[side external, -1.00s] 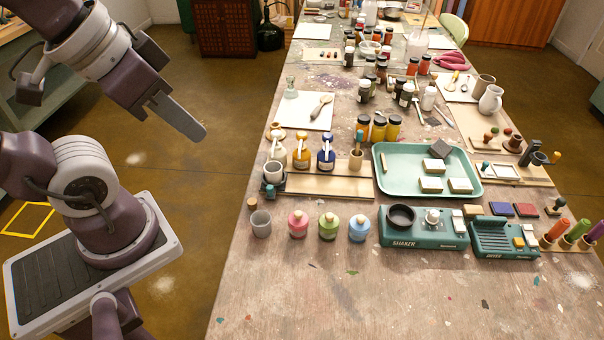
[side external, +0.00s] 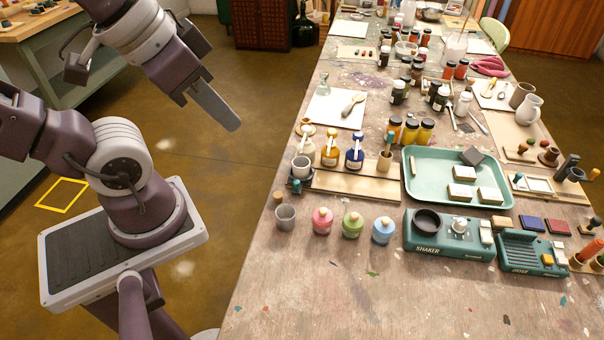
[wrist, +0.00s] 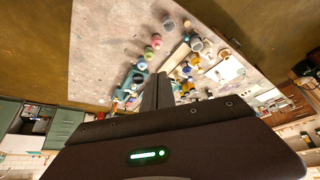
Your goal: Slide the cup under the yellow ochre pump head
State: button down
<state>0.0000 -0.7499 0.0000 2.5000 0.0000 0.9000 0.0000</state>
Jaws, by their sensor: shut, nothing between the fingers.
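A yellow ochre pump bottle (side external: 331,151) stands between a white pump bottle (side external: 306,137) and a blue pump bottle (side external: 354,154) at the back of a wooden board. A pale cup (side external: 301,166) sits on a small dark stand at the board's left end, in front of the white bottle. A grey cup (side external: 285,217) stands on the bare table nearer the camera. I cannot tell which cup the task names. Both the grey cup (wrist: 168,24) and the pale cup (wrist: 196,43) show small in the wrist view. My gripper (side external: 232,124) is shut and empty, off the table's left edge.
Pink, green and blue jars (side external: 352,225) stand in a row right of the grey cup. A teal shaker (side external: 450,237) and a green tray (side external: 416,192) lie further right. The front table area (side external: 330,295) is clear.

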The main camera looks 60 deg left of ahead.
dwell(0.3)
jog(key=c, duration=1.7)
grip_release()
jog(key=shift+w+r, duration=0.1)
jog(key=shift+w, duration=0.25)
jog(key=shift+o, duration=0.4)
jog(key=w+a+f+g, duration=0.1)
jog(key=w+a+g, duration=0.2)
jog(key=w, duration=0.7)
jog(key=shift+f, duration=0.25)
jog(key=g, duration=0.7)
send_over(297, 181)
jog(key=w, duration=0.3)
notch_tip(297, 181, down, 25)
jog(key=x, duration=0.7)
jog(key=shift+w+f, duration=0.1)
jog(key=shift+w, duration=0.05)
grip_shut()
